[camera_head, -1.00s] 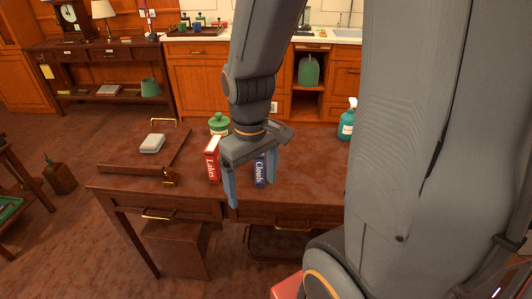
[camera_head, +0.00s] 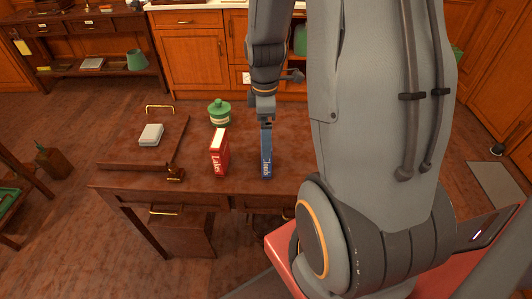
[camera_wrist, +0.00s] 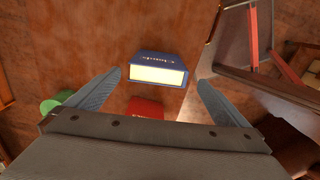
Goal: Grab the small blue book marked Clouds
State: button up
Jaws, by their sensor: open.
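The small blue book marked Clouds (camera_head: 266,168) stands upright on the brown desk (camera_head: 300,177). My gripper (camera_head: 266,135) is right above it, pointing down, seen edge-on in the head view and overlapping the book's upper part. In the wrist view the blue book (camera_wrist: 160,59) shows its spine and pale page edges between the two spread fingers (camera_wrist: 159,79). The fingers are open, with a gap on each side of the book, and hold nothing. How far down they reach beside it I cannot tell.
A red book marked Lakes (camera_head: 219,155) stands close to the left of the blue one. A green-lidded jar (camera_head: 219,113) is behind it. A white block-like item (camera_head: 151,135) lies farther left on the desk. My arm hides the desk's right part.

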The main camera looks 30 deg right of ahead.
jog(key=shift+w+d+f+p, duration=0.1)
jog(key=shift+f+p, duration=0.1)
jog(key=shift+f, duration=0.6)
jog(key=shift+s+d+f+p, duration=0.1)
jog(key=shift+f+p, duration=0.1)
jog(key=shift+f, duration=0.65)
jog(key=shift+w+d+f+p, duration=0.1)
jog(key=shift+f+p, duration=0.1)
jog(key=shift+f, duration=0.6)
jog(key=c, duration=1.8)
